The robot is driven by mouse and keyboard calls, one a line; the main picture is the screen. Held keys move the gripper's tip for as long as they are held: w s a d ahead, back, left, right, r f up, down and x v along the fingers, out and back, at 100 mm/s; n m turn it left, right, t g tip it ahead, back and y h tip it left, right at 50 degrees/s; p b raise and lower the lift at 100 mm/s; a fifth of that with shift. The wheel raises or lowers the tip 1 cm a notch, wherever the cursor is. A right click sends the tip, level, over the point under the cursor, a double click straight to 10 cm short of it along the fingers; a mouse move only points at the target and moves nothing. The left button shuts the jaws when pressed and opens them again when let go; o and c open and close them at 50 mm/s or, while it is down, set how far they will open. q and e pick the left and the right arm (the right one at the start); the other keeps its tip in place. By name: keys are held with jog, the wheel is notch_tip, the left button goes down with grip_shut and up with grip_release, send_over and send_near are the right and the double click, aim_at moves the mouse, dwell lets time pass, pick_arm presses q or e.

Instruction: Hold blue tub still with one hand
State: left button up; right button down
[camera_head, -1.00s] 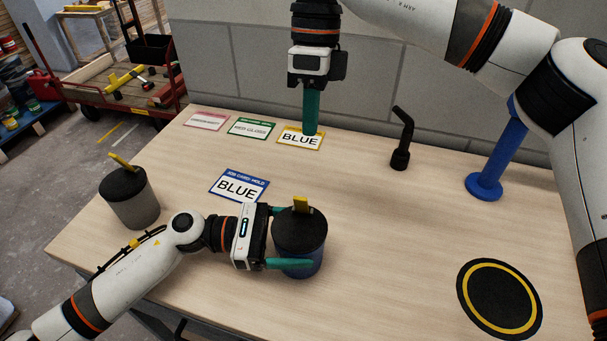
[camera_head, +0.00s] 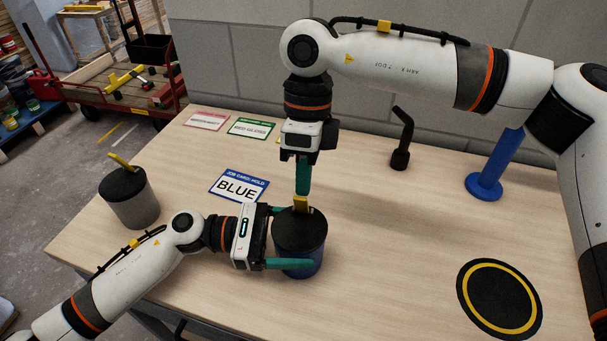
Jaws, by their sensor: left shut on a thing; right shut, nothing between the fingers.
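The blue tub (camera_head: 304,262) stands upright on the table, with a dark lid and a yellow tab (camera_head: 300,204) on top. My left gripper (camera_head: 288,238) is shut on the tub, its green fingers on the tub's near and far sides. My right gripper (camera_head: 302,192) is shut and empty, pointing down just above the tub's yellow tab. I cannot tell whether its fingertips touch the tab. The blue job card reading BLUE (camera_head: 238,187) lies on the table left of the tub.
A grey tub (camera_head: 135,207) with a dark lid stands at the left. Red (camera_head: 206,120) and green (camera_head: 252,128) cards lie at the back. A black bent tool (camera_head: 401,150), a blue post (camera_head: 486,184) and a black disc with a yellow ring (camera_head: 482,296) are to the right.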

aim_at(300, 199)
jog(key=shift+s+a+t, duration=0.15)
jog(key=shift+s+t, duration=0.4)
jog(key=shift+t, duration=0.25)
jog(key=shift+s+a+f+t+h, duration=0.1)
jog(key=shift+s+t+h, duration=0.15)
jog(key=shift+s+t, duration=0.3)
jog(key=shift+s+a+f+t+h, duration=0.1)
jog(key=shift+s+t+h, duration=0.2)
jog(key=shift+t, duration=0.35)
jog(key=shift+s+a+f, duration=0.1)
jog(key=shift+s+f, duration=0.1)
jog(key=shift+s, duration=0.25)
jog(key=shift+s+a+f, duration=0.1)
jog(key=shift+s+f, duration=0.1)
jog(key=shift+s, duration=0.2)
jog(key=shift+s+a+f, duration=0.2)
jog(key=shift+s+f, duration=0.65)
jog(key=shift+s, duration=0.1)
jog(key=shift+w, duration=0.15)
jog(key=shift+w+d, duration=0.2)
jog(key=shift+w, duration=0.5)
